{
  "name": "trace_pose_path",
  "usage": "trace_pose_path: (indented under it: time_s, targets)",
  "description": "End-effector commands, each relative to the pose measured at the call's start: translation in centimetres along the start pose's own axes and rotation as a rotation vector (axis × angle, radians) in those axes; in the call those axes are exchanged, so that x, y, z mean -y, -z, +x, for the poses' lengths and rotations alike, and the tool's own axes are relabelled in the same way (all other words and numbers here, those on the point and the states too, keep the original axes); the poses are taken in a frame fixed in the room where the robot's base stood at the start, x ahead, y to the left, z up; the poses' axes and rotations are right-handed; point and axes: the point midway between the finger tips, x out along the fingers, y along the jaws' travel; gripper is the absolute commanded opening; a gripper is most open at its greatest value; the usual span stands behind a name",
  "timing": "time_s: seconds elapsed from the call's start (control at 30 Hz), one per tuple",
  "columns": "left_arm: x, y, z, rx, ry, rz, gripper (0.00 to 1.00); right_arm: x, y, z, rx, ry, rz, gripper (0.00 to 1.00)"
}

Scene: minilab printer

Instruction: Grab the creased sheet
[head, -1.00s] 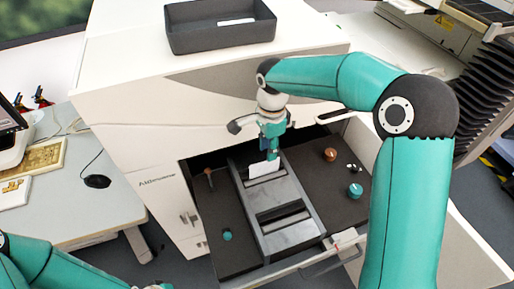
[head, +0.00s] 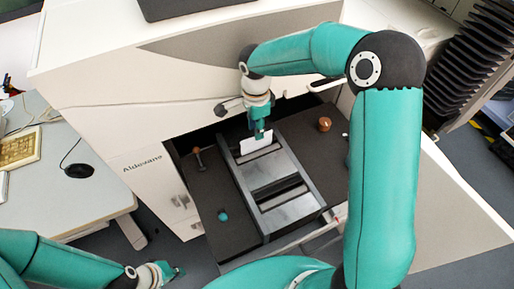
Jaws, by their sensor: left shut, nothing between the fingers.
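The white sheet (head: 256,145) shows as a small pale piece at the back end of the grey track in the printer's open drawer. Any crease is too small to make out. My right gripper (head: 261,134) points down at the sheet, its fingertips overlapping the sheet's upper edge. I cannot tell whether its fingers are closed on it. My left gripper (head: 178,271) is shut and empty at the bottom of the head view, in front of the drawer and well apart from the sheet.
The dark drawer (head: 230,236) holds a teal knob (head: 223,216) and a brown knob (head: 324,124) beside the track. The white printer body (head: 110,110) rises behind it. A desk with a black mouse (head: 78,171) and a keyboard (head: 18,150) stands at the left.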

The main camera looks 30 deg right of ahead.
Motion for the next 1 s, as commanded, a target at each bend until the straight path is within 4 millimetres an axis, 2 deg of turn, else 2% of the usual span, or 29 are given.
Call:
trace_pose_path:
  time_s: [0.17,0.5,0.77,0.97,1.0]
  targets:
    - [0.2,0.0,0.5,-0.001,0.0,0.0,0.0,-0.1,0.0,1.0,0.0,0.0,0.0,0.33]
    - [0.9,0.0,2.6,-0.001,0.0,0.0,0.0,-0.7,-0.2,5.3,0.001,-0.001,0.0,0.33]
    - [0.9,0.0,2.5,-0.001,0.0,0.0,0.0,-0.7,-0.2,5.4,0.0,0.001,0.0,0.33]
    - [0.9,0.0,2.5,-0.001,0.0,0.0,0.0,-0.7,-0.2,5.4,0.0,0.001,0.0,0.0]
    - [0.9,0.0,2.5,-0.001,0.0,0.0,0.0,-0.7,-0.2,5.4,0.0,0.001,0.0,0.0]
